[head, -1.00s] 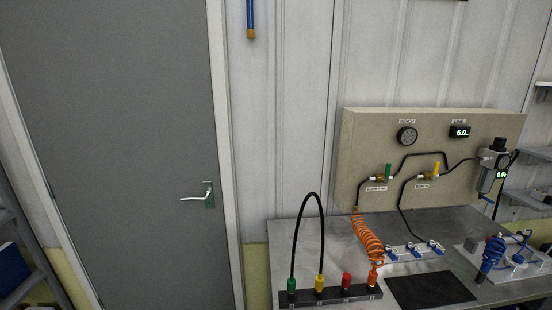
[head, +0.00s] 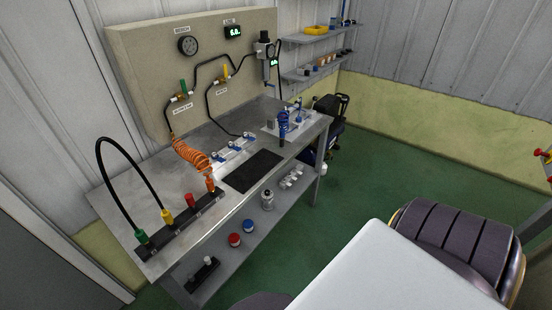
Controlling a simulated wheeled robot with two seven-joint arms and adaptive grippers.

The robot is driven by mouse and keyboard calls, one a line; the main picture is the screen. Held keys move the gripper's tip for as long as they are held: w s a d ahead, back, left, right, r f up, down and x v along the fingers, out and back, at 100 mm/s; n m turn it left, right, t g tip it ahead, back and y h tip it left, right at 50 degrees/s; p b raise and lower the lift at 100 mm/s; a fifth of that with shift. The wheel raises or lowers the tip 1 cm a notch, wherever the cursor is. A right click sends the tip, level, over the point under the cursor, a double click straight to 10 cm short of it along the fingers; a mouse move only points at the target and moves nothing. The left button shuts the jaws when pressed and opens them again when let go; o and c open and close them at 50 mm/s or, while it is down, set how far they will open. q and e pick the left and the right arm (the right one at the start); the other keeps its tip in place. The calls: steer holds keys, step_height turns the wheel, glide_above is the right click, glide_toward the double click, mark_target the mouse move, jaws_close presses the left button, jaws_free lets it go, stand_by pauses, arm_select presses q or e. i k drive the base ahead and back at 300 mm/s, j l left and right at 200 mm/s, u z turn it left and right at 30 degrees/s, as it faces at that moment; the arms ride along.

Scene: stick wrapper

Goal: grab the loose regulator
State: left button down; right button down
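A regulator with a dark gauge head (head: 264,49) is mounted at the right end of the beige panel (head: 120,62), with black hose running to it. On the bench's lower shelf stands a silver canister-like part (head: 267,199); I cannot tell whether it is the loose regulator. A blue coiled part (head: 283,124) stands on a pale plate at the bench's right end. Neither of my grippers is in view.
The metal workbench (head: 117,196) carries a black connector block (head: 180,226), an orange coiled hose (head: 190,155) and a black mat (head: 251,170). Red and blue round parts (head: 234,239) sit on the lower shelf. Wall shelves (head: 318,36) hold small items. Green floor (head: 385,150) is open to the right.

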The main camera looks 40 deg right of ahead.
mark_target(267, 206)
steer(key=z, duration=1.25)
